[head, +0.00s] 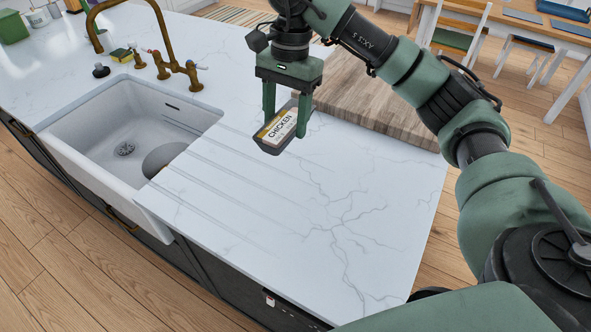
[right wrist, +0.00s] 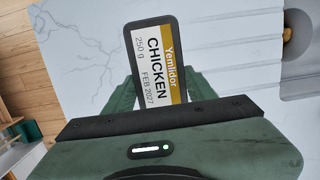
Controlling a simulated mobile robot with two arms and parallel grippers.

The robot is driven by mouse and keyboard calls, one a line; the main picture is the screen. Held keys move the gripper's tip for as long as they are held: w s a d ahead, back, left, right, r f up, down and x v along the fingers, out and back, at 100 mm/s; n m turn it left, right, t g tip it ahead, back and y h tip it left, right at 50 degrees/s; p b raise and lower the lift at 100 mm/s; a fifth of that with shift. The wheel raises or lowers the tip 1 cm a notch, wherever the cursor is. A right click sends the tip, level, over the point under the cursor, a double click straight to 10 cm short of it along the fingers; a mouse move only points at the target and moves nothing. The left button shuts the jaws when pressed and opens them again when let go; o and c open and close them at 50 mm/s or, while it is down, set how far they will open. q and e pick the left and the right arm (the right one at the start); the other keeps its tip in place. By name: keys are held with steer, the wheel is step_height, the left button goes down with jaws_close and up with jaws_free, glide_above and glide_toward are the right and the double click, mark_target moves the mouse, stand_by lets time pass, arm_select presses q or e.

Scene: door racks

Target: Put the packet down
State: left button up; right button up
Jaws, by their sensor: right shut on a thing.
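The packet (head: 278,128) is a dark flat pack with a white and gold label reading "CHICKEN". My right gripper (head: 284,118) is shut on it, with one finger on each side, over the white marble counter (head: 330,210). In the right wrist view the packet (right wrist: 160,65) sticks out from between the green fingers, its label facing the camera. Whether its underside touches the counter I cannot tell. My left gripper is not in view.
A wooden board (head: 370,105) lies on the counter just right of the gripper. A white sink (head: 120,125) with a brass tap (head: 160,40) is at the left, with a sponge (head: 122,55) behind it. The counter's front right area is clear.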

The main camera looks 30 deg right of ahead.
step_height(320, 180, down, 15)
steer(key=shift+r+p, duration=0.1)
steer(key=shift+p, duration=0.85)
step_height(320, 180, down, 4)
steer(key=shift+f+p, duration=0.1)
steer(key=shift+p, duration=0.5)
steer(key=shift+f, duration=0.1)
steer(key=shift+f, duration=0.1)
steer(key=o, duration=1.7)
